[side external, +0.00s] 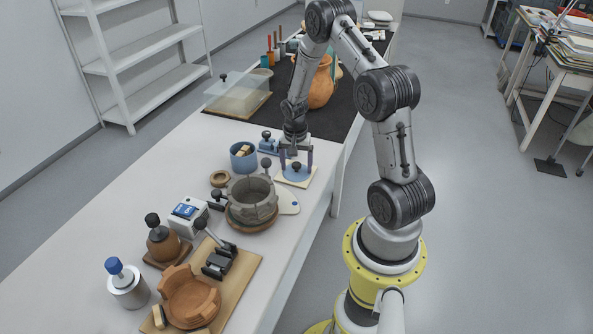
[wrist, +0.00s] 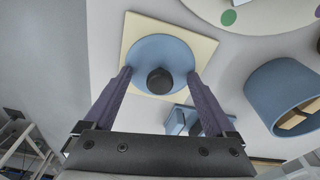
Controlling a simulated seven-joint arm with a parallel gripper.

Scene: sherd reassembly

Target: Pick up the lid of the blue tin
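The lid (side external: 296,172) is a blue disc with a dark round knob, lying knob up on a cream square pad (wrist: 135,30). In the wrist view the lid (wrist: 150,47) sits between my fingertips. My gripper (side external: 296,160) is open, pointing down over it, with one finger at each side of the lid. The knob stands between the fingers with clear gaps. I cannot tell whether the fingertips touch the lid's rim. The blue tin (side external: 243,162) stands open to the left, with pale blocks inside; it also shows in the wrist view (wrist: 260,90).
A small blue device with a dark knob (side external: 267,143) stands close behind my gripper. A grey segmented pot (side external: 252,202) stands in front-left. The clear case (side external: 240,92) and an orange jar (side external: 322,85) are farther back. The table's right edge is close by.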

